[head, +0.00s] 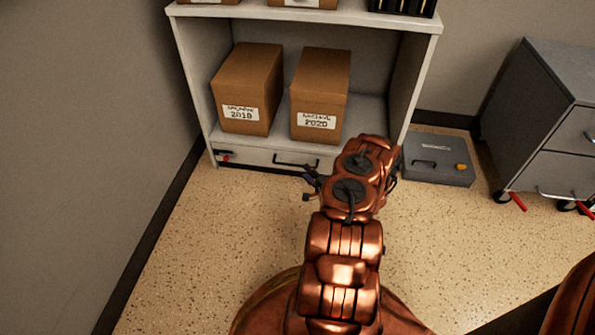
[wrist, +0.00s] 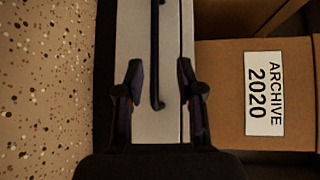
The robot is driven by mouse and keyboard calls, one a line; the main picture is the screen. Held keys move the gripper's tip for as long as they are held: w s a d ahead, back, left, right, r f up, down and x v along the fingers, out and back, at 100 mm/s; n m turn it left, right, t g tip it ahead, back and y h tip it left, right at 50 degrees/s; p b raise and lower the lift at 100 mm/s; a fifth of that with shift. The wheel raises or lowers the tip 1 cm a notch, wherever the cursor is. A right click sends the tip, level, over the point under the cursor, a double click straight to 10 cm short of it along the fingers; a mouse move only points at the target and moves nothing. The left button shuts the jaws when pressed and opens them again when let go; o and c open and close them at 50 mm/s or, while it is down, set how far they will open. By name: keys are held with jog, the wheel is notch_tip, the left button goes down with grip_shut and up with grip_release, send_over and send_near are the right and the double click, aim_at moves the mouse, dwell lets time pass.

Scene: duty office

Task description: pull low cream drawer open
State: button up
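The low cream drawer (head: 252,157) is at the bottom of the cream shelf unit, its front looking flush with the frame. Its dark bar handle (head: 292,161) shows left of my arm; my arm hides the drawer's right part. My gripper (head: 308,181) is just in front of the drawer, low over the floor. In the wrist view my gripper (wrist: 160,82) is open, with one finger on each side of the handle (wrist: 155,55). The handle's end lies between the fingers in the picture, with gaps on both sides. I cannot tell the remaining depth gap.
Archive boxes 2019 (head: 247,90) and 2020 (head: 320,95) stand on the shelf above the drawer. A small red item (head: 225,157) is at the drawer's left end. A grey case (head: 438,160) and grey cabinet (head: 545,125) stand right. Speckled floor in front is clear.

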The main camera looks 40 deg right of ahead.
aim_at(297, 165)
jog(key=shift+f+b+x, duration=0.2)
jog(key=shift+b+x, duration=0.7)
jog(key=shift+x, duration=0.9)
jog(key=shift+f+b+x, duration=0.2)
jog(key=shift+b+x, duration=0.65)
jog(key=shift+x, duration=0.95)
grip_shut()
